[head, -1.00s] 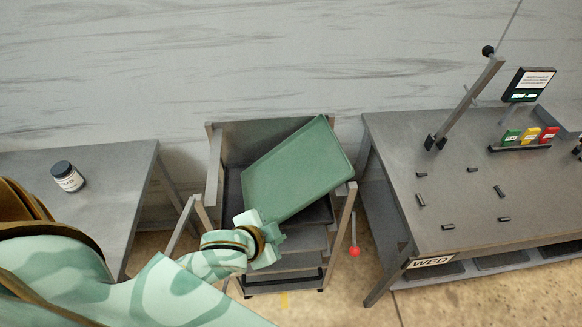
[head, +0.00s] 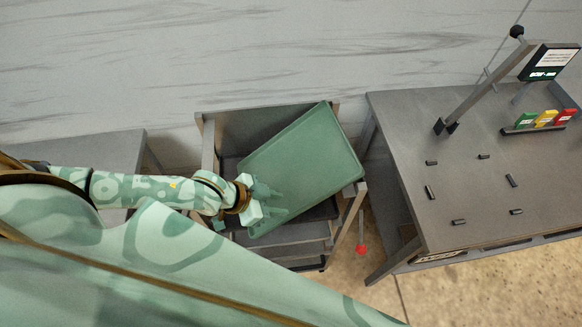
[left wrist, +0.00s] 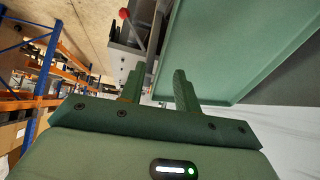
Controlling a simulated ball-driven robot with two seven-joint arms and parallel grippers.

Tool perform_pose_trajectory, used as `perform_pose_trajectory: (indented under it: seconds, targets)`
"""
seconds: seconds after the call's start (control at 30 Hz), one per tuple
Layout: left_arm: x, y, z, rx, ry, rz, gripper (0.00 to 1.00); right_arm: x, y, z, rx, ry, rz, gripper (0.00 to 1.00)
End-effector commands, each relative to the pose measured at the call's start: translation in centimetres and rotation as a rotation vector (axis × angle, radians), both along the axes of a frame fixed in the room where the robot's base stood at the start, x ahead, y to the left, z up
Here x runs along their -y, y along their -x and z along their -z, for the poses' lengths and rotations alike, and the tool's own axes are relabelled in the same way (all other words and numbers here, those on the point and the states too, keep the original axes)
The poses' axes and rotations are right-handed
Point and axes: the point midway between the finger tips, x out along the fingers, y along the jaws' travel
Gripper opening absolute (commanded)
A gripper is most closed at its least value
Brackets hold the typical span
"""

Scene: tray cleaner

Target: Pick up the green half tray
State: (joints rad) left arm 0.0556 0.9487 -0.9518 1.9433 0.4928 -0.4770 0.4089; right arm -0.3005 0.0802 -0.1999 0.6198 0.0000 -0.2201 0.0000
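The green half tray (head: 305,160) lies tilted and askew across the top of a grey metal rack cart (head: 262,118). Its right corner reaches past the cart's right post. My left gripper (head: 278,204) is at the tray's lower left part, its fingers overlapping the tray in the head view. In the left wrist view the two fingers (left wrist: 160,82) stand apart with a gap between them, and the tray (left wrist: 225,45) fills the upper right, behind and beside the right finger. I cannot tell whether the fingers touch the tray. My right gripper is out of view.
A grey table (head: 400,130) with several small black pegs, a post and coloured cards stands right of the cart. Another grey table (head: 110,145) is at left, partly behind my arm. A red knob (head: 361,249) hangs by the cart's right side.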

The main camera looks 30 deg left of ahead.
Motion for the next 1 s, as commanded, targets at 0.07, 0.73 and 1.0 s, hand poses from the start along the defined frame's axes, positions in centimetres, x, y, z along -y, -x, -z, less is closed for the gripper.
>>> perform_pose_trajectory:
  seconds: [0.07, 0.73, 1.0]
  targets:
    - [1.1, -1.2, 1.5, 0.003, 0.002, -0.001, 0.32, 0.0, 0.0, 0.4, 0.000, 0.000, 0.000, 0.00]
    - [5.1, -5.9, 8.2, 0.003, -0.002, 0.002, 0.32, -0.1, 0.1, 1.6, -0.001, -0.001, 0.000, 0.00]
    - [5.2, -6.0, 8.3, 0.003, -0.002, 0.002, 0.29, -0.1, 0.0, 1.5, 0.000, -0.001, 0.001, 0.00]
